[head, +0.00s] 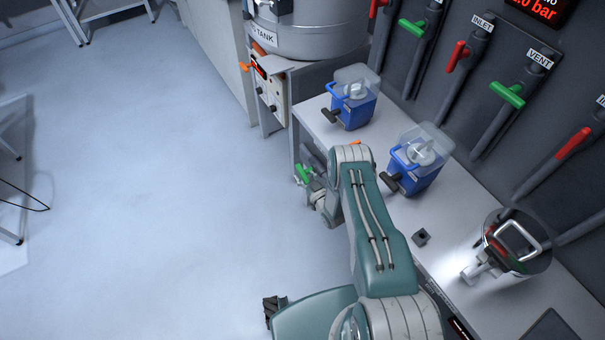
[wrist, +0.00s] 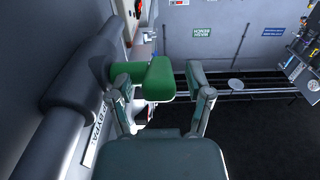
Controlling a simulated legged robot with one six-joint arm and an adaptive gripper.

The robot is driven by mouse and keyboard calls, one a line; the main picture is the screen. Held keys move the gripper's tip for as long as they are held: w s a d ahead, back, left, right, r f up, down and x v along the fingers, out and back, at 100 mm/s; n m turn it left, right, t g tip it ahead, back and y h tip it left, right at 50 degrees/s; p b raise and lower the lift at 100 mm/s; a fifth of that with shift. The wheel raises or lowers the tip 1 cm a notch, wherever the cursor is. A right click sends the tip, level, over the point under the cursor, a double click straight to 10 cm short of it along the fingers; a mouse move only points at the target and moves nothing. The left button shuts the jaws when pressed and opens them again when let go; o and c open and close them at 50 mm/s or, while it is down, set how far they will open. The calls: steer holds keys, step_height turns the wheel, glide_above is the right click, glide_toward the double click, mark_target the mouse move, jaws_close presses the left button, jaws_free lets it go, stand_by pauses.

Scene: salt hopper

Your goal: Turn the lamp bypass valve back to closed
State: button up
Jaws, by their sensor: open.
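A green valve handle (wrist: 158,80) is close in front of my gripper in the wrist view. It sits on a dark pipe (wrist: 70,90) at the left. A white label (wrist: 92,132) on the pipe partly reads "BYPA". My gripper (wrist: 160,78) is open, with the left finger overlapping the handle's left part and a gap between the handle's right end and the right finger. I cannot tell whether the left finger touches it. In the head view, the green handle (head: 302,173) shows at the bench's left edge, beside my gripper (head: 313,184); my arm hides the pipe there.
Two blue containers with clear lids (head: 350,105) (head: 415,165) and a clear vessel (head: 517,245) stand on the bench. A steel tank (head: 310,32) is behind. Wall pipes carry other handles, including a green VENT handle (head: 507,95).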

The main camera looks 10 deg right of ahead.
steer(key=shift+w+a, duration=0.15)
steer(key=shift+w, duration=0.35)
jaws_close()
steer(key=shift+t, duration=0.6)
steer(key=shift+t+y, duration=0.8)
steer(key=shift+t, duration=1.2)
jaws_free()
